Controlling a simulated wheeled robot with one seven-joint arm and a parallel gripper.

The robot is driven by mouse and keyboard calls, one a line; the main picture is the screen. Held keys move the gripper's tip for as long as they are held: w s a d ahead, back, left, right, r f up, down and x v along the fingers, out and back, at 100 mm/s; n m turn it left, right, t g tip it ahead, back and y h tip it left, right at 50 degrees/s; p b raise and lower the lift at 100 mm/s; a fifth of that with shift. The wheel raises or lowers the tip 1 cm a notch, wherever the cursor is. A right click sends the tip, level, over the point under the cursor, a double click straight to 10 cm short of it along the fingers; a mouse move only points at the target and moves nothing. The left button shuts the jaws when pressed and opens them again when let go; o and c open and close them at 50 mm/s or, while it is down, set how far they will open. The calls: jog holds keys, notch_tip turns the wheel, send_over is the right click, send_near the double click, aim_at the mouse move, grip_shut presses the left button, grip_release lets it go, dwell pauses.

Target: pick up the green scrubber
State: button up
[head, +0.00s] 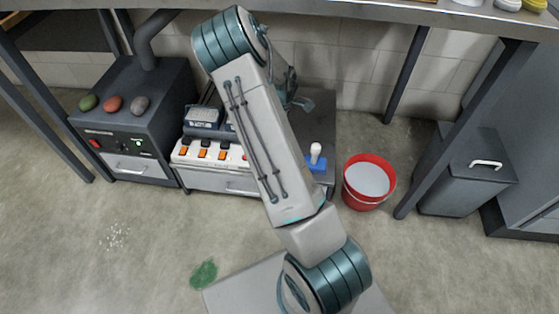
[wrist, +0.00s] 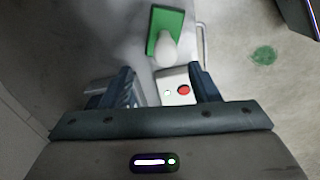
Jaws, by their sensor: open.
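The green scrubber (wrist: 158,22), a flat green block with a pale rounded knob, lies near the top of the wrist view on a grey surface beside a pale handle. My gripper (wrist: 163,77) is open. Its two dark fingers stand apart below the scrubber in that view, with nothing clearly held between them. The scrubber is ahead of the fingertips, not between them. In the head view my arm covers much of the bench middle; I cannot make out a green scrubber there, and the gripper is mostly hidden behind the arm.
A blue scrubber (head: 315,166) with a white handle stands right of my arm. The white console (head: 208,152) has orange switches and a red button (wrist: 183,90). A red bucket (head: 369,182) and grey bin (head: 465,175) stand right. A shelf edge (head: 330,9) runs overhead.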

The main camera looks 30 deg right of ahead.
notch_tip(320, 180, down, 3)
jog(key=shift+f+b, duration=0.2)
jog(key=shift+b, duration=0.15)
jog(key=f, duration=0.1)
jog(key=f+b, duration=0.2)
jog(key=f, duration=0.1)
jog(key=shift+s+a, duration=0.25)
jog(key=shift+s, duration=0.1)
jog(key=shift+f+b, duration=0.45)
jog(key=shift+f, duration=0.2)
jog(key=shift+r, duration=0.1)
grip_shut()
notch_tip(320, 180, up, 10)
jog(key=p, duration=0.4)
